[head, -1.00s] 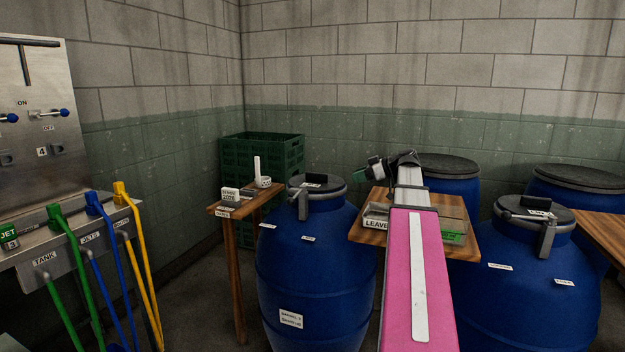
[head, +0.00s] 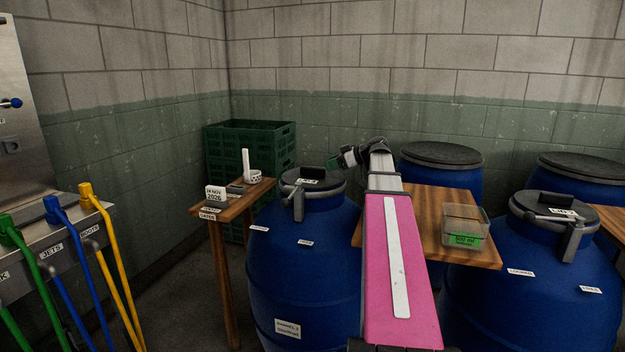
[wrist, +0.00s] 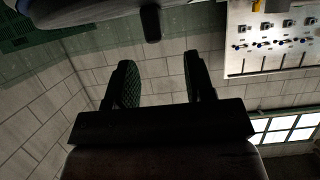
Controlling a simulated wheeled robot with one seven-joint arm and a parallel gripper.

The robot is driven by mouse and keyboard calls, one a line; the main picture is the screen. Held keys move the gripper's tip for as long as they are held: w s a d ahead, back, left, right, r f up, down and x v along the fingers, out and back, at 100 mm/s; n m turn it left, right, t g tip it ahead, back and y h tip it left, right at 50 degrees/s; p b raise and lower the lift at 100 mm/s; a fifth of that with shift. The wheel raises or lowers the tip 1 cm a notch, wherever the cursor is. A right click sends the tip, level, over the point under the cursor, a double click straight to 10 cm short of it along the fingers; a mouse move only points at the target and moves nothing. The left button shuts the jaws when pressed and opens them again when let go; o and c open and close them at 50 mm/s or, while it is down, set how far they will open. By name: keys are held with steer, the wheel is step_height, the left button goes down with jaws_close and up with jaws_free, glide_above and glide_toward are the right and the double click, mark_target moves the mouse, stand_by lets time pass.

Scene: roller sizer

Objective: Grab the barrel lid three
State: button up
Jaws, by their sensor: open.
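The nearer left barrel (head: 303,262) is blue, with a white front label too small to read surely. Its dark grey lid (head: 312,181) sits on top, with a black grip, a small white label and a grey clamp lever hanging at the front. My gripper (head: 338,160) is open and empty, just right of and near the lid's height, apart from it in the head view. In the wrist view, my gripper (wrist: 158,78) shows two spread fingers with green pads and only wall between them. A blue-grey rounded edge with a black hanging piece (wrist: 151,24) shows at the top.
A small wooden table (head: 240,203) with a date block stands left of the barrel. A green crate (head: 250,140) is behind. A wooden table (head: 425,205) with a clear box (head: 466,224) lies right, beside another lidded barrel (head: 535,270). Hoses hang at far left.

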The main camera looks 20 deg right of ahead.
mark_target(322, 168)
steer(key=shift+d+f+x, duration=0.1)
steer(key=shift+f+x, duration=0.05)
steer(key=shift+x, duration=1.2)
steer(key=shift+d+f+x, duration=0.15)
steer(key=shift+f+x, duration=0.05)
steer(key=shift+x, duration=1.1)
jaws_close()
